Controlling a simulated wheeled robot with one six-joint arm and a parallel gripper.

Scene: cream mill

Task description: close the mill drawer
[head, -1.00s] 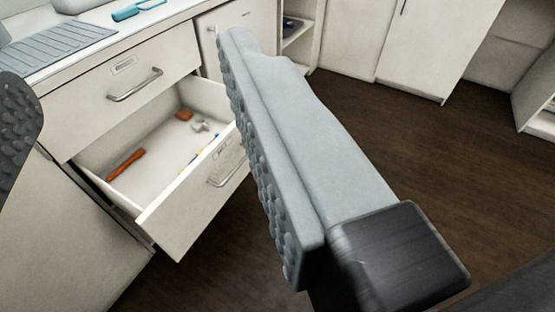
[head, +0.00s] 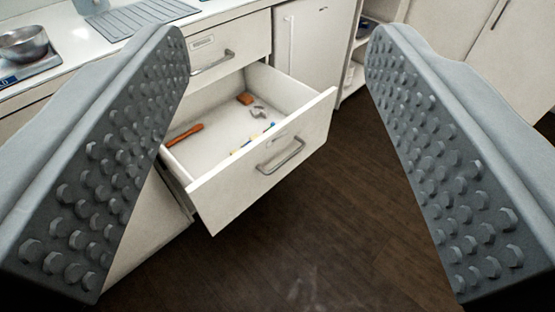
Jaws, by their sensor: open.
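The mill drawer (head: 262,178) is a cream drawer pulled well out from the cabinet below a shut upper drawer. Its front carries a grey bar handle (head: 281,156) and a small label. Inside lie an orange-brown stick, a small orange block, a grey piece and some yellow and blue bits. My gripper (head: 280,45) is open and empty, with one studded finger at the left and one at the right of the view. The drawer front shows between the fingers, beyond them and apart from them. The left finger hides part of the cabinet and the drawer's left side.
A shut upper drawer (head: 228,45) is above the open one. The white counter (head: 75,62) holds a metal bowl (head: 22,44) on a scale and a ridged grey mat (head: 148,15). Cream cabinets stand behind. The dark wooden floor (head: 330,235) is clear in front.

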